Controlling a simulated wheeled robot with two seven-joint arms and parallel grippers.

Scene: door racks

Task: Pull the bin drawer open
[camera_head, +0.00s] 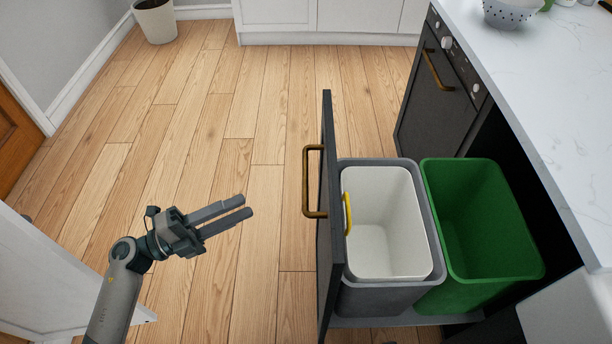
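The bin drawer stands pulled out from under the counter, its dark front panel (328,230) seen nearly edge-on. A brass bar handle (307,182) is on the panel's left face. Inside are a grey bin with a white liner bucket (385,225) with a yellow handle, and a green bin (478,220) beside it. My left gripper (244,207) is to the left of the handle, apart from it, over the floor. Its two fingers point right with a narrow gap between them, and nothing is held. My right gripper is not in view.
A white marble counter (545,90) with a colander (508,14) runs along the right. A dark oven (437,90) with a brass handle is behind the drawer. Wooden floor (230,120) is clear to the left. A white panel (50,275) stands at lower left.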

